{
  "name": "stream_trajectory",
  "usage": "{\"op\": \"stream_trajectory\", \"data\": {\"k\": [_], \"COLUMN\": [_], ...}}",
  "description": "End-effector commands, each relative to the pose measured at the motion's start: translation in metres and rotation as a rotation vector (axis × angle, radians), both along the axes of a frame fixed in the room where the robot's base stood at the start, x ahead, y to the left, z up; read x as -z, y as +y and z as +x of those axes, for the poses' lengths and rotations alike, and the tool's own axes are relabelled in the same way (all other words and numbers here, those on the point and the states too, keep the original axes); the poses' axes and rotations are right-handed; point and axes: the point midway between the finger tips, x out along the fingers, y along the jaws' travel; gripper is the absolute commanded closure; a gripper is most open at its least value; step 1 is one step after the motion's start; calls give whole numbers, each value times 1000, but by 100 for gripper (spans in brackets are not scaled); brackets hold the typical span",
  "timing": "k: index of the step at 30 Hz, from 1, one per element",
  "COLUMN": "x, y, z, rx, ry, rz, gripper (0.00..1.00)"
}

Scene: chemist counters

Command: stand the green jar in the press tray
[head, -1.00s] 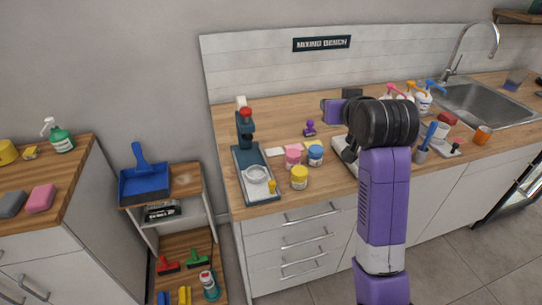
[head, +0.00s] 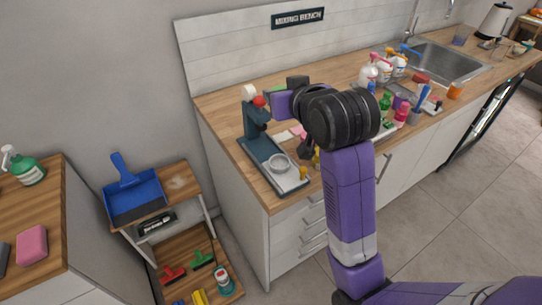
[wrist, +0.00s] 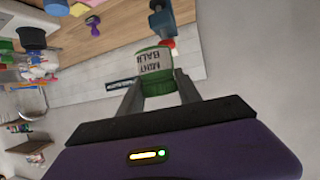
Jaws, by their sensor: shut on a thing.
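The green jar (wrist: 156,85), with a white label reading MINT BALM, is between the two fingers of my gripper (wrist: 157,90) in the wrist view. The label appears upside down there. The dark blue press (head: 255,120) with a red knob stands at the left end of the wooden counter. The press also shows at the top of the wrist view (wrist: 163,22), apart from the jar.
A small yellow item (head: 304,173) is by the tray's right side. My arm covers the counter just right of the press. Several bottles (head: 385,72) stand further right before the sink (head: 445,62). A low shelf with a blue dustpan (head: 133,196) stands left of the counter.

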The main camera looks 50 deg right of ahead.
Motion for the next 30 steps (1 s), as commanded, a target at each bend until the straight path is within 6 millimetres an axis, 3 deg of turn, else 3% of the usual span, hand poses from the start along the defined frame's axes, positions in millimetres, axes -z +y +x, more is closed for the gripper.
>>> {"op": "stream_trajectory", "data": {"k": [3, 12, 30], "x": [35, 104, 173], "y": [0, 0, 0], "z": [-1, -1, 0], "rx": [1, 1, 0], "ry": [8, 5, 1], "rz": [4, 3, 2], "gripper": [99, 99, 99]}}
